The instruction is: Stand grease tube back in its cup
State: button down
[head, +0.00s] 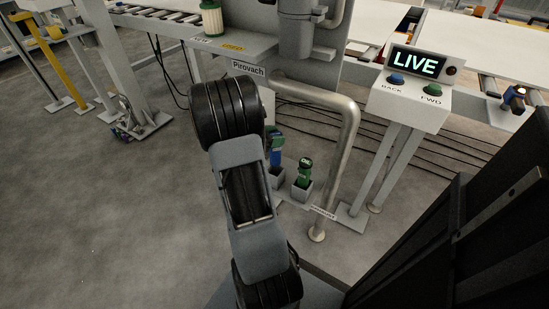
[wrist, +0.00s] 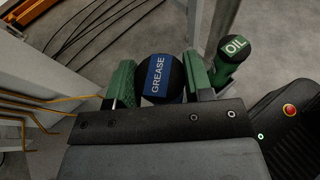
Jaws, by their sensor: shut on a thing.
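The grease tube (wrist: 157,82), blue with a black end and the word GREASE, lies between the green fingers of my gripper (wrist: 159,78) in the wrist view. The gripper is shut on it. In the head view the tube (head: 277,153) shows as a blue strip right of my arm, looking roughly upright. A grey square cup (head: 277,181) shows just below it, partly hidden by my arm. I cannot tell whether the tube's lower end is inside the cup or above it.
A green OIL bottle (head: 305,170) stands in a neighbouring grey cup (head: 301,191), close right of the tube; it also shows in the wrist view (wrist: 233,50). A bent metal pipe (head: 350,150) rises right of the cups. A control post (head: 410,100) stands further right.

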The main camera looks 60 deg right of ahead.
aim_at(273, 149)
jog(key=shift+f+b, duration=1.05)
jog(key=shift+f, duration=2.15)
jog(key=c, duration=0.5)
grip_release()
jog(key=shift+w+a+r, duration=0.2)
jog(key=shift+a+r, duration=0.05)
jog(key=shift+r, duration=0.05)
jog(key=p+v, duration=0.3)
jog(key=v, duration=0.8)
jog(key=shift+a, duration=0.2)
jog(key=shift+w, duration=0.1)
